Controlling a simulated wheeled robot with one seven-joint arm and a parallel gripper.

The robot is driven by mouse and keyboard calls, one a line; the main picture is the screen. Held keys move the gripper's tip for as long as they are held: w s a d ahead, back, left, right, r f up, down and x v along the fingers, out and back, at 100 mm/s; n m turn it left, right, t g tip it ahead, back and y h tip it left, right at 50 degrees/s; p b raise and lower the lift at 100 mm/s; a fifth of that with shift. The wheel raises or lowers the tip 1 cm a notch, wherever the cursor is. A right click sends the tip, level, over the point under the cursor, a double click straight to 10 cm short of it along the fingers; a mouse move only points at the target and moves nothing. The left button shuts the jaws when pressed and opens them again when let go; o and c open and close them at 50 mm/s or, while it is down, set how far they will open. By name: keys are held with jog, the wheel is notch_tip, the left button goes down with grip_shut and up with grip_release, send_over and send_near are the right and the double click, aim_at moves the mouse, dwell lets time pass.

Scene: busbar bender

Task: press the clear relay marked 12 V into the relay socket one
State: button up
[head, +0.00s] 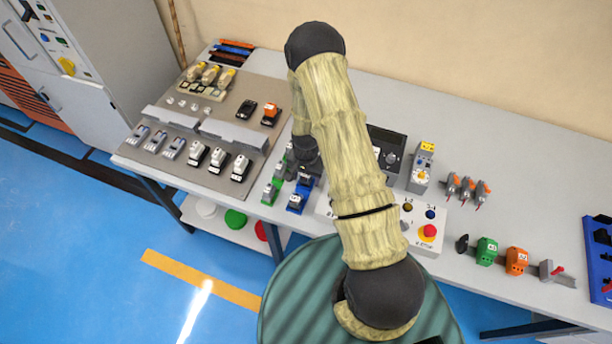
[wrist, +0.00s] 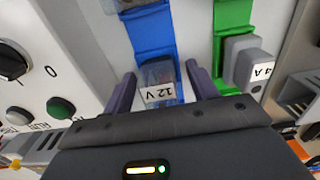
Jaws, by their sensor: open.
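The clear relay marked 12 V (wrist: 158,74) sits on a blue holder (wrist: 152,34) in the wrist view, its label facing my gripper. My gripper (wrist: 160,70) is open, with one dark finger on each side of the relay. I cannot tell whether the fingers touch it. In the head view my gripper is mostly hidden by my arm, above the blue holder (head: 295,207) near the table's front edge. I cannot tell which part is relay socket one.
A green holder (wrist: 232,16) with a grey part marked 4 A (wrist: 242,62) stands close to the right finger. A control box (wrist: 62,60) with a knob and buttons stands at left. In the head view a panel (head: 183,100) holds several parts; the floor is blue.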

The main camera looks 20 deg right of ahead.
dwell(0.4)
jog(key=c, duration=1.1)
notch_tip(320, 180, up, 10)
jog(key=b, duration=0.2)
jog(key=shift+b, duration=0.3)
